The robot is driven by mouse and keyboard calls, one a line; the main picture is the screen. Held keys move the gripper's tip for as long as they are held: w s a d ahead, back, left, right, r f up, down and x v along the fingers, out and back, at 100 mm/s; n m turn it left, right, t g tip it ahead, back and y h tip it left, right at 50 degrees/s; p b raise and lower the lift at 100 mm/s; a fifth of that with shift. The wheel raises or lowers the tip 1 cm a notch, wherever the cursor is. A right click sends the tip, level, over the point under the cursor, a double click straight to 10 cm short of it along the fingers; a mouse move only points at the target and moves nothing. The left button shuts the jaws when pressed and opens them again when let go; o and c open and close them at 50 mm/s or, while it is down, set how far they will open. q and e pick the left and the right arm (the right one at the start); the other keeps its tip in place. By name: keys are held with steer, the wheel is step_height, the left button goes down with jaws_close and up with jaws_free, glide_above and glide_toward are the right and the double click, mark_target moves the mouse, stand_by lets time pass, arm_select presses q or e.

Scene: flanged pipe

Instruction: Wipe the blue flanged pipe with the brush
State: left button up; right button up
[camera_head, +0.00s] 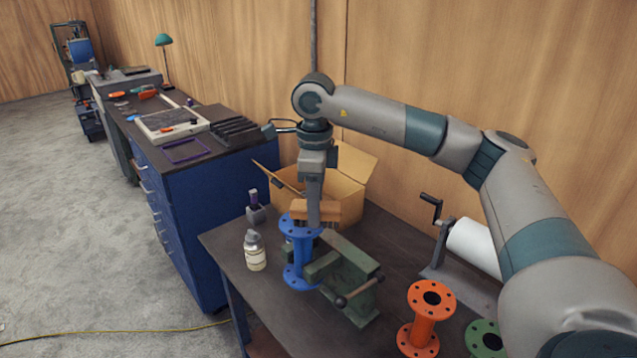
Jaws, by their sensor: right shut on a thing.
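The blue flanged pipe (299,276) stands upright on the dark table at the green vise, in the middle of the view. My right gripper (314,206) points down just above and behind the pipe's top flange. It is shut on the brush (301,207), which has a wooden block and dark bristles. The brush is at the pipe's top flange; I cannot tell whether the bristles touch it. The gripper's fingers partly cover the brush. My left gripper is not in view.
The green vise (358,284) is right of the pipe. A bottle (255,252) stands to the left, an open cardboard box (347,190) behind. An orange flanged pipe (424,318), a green one (486,340) and a white roll (474,246) are at right.

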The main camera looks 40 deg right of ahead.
steer(key=shift+w+a+r+p, duration=0.1)
steer(key=shift+a+r+p, duration=0.1)
steer(key=shift+r, duration=0.3)
steer(key=shift+w+a+r+p, duration=0.1)
steer(key=shift+r+p, duration=0.05)
steer(key=shift+r, duration=0.35)
steer(key=shift+s+d+r+p, duration=0.15)
steer(key=shift+r+p, duration=0.1)
steer(key=shift+r, duration=0.35)
steer(key=shift+s+d+r+p, duration=0.15)
steer(key=shift+r+p, duration=0.1)
steer(key=shift+r, duration=0.3)
steer(key=shift+w+r, duration=0.1)
steer(key=shift+r, duration=0.15)
steer(key=shift+a+r, duration=0.15)
steer(key=shift+w, duration=0.1)
